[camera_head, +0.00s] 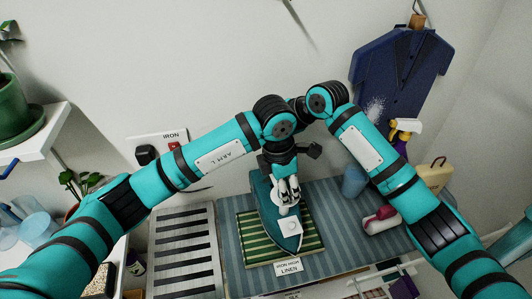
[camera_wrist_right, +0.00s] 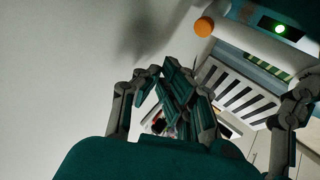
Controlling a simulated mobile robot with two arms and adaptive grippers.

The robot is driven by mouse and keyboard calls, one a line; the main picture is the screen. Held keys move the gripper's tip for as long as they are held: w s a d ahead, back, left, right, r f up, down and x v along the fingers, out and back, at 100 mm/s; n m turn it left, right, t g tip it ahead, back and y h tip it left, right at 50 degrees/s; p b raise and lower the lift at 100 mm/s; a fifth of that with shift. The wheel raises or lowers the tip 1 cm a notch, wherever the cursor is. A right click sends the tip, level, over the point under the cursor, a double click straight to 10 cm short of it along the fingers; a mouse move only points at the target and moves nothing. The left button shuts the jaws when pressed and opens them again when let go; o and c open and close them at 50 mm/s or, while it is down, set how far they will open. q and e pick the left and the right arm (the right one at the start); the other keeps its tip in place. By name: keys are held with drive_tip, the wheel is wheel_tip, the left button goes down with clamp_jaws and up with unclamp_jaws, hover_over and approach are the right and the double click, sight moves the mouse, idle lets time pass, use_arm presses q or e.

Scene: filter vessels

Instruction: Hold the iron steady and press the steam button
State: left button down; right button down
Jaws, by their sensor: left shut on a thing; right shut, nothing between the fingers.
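The teal iron (camera_head: 262,208) lies flat on a green-striped cloth (camera_head: 246,246) on the ironing surface, its tip toward the front.
A slatted metal rack (camera_head: 184,250) is left of the blue-striped board (camera_head: 345,225). A "LINEN" card (camera_head: 288,268) is in front. A wall switch (camera_head: 173,146) is behind.

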drive_tip(key=r, duration=0.4)
drive_tip(key=shift+w+d+r, duration=0.15)
drive_tip(key=shift+w+d, duration=0.05)
drive_tip(key=shift+d, duration=0.1)
drive_tip(key=shift+f, duration=4.45)
drive_tip(key=shift+f, duration=0.1)
drive_tip(key=shift+f, duration=0.3)
